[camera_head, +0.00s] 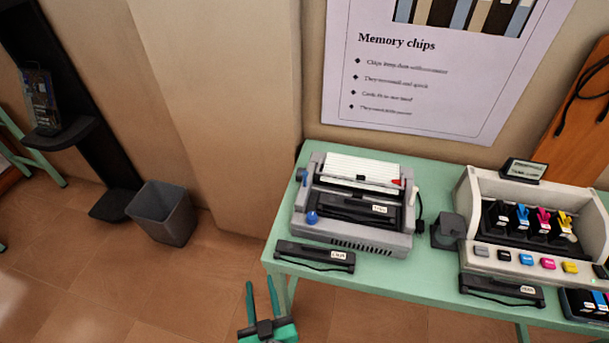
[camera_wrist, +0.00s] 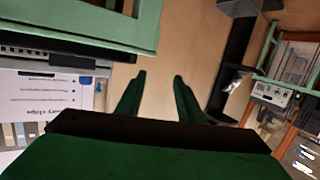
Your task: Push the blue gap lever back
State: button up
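The blue gap lever (camera_head: 312,217) shows as a small rounded blue knob at the front left of a grey printer (camera_head: 380,240). The printer stands on the left part of a green table, with paper in its top. My gripper (camera_head: 260,281) is low in front of the table's left end, below and left of the printer and well apart from the lever. Its two green fingers are spread with nothing between them. In the wrist view my gripper (camera_wrist: 160,75) is also open and empty. A small blue patch (camera_wrist: 86,80) shows at left there; I cannot tell whether it is the lever.
The green table (camera_head: 430,275) has a black labelled cartridge (camera_head: 315,256) at its front left edge. A white ink printer (camera_head: 480,195) stands to the right. A grey bin (camera_head: 165,212) is on the floor at left. A poster (camera_head: 430,70) hangs behind.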

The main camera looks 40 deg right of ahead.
aim_at(304, 176)
jog(key=w+d+r+m+h, duration=0.1)
jog(key=w+d, duration=0.1)
jog(key=d, duration=0.1)
jog(key=w+d+r+m+h, duration=0.1)
jog(key=w+d+r, duration=0.1)
jog(key=d, duration=0.1)
jog(key=w+d+r+m+g+h, duration=0.1)
jog(key=w+d+r+h, duration=0.1)
jog(key=w+d, duration=0.1)
jog(key=shift+d, duration=0.15)
jog(key=w+d+r+m+h, duration=0.1)
jog(key=d+r, duration=0.1)
jog(key=d, duration=0.1)
jog(key=w+d+r+m+g+h, duration=0.1)
jog(key=d+r, duration=0.1)
jog(key=w+d+r+m+g+h, duration=0.1)
jog(key=d+r+h, duration=0.1)
jog(key=d+r, duration=0.1)
jog(key=shift+d+m, duration=0.35)
jog(key=shift+m, duration=0.05)
jog(key=x, duration=1)
jog(key=shift+w+d+f, duration=0.1)
jog(key=shift+d, duration=0.05)
grip_shut()
